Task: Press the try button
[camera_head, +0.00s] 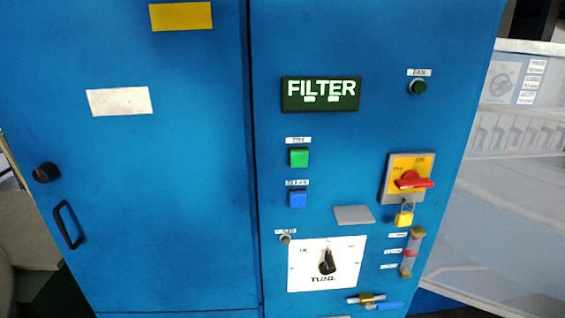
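The blue cabinet's right panel (380,140) carries the controls. A square green button (299,157) sits under a small white label (298,140) that seems to read TRY, though the letters are small and blurred. Neither of my grippers is in view, and nothing covers the buttons.
Nearby are a round dark green FAN button (419,87), a red rotary switch (414,181) with a yellow padlock (404,217), a black TUNE knob (327,262) and a small brass latch (367,298). The left door (150,190) is shut and has a black handle (68,225).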

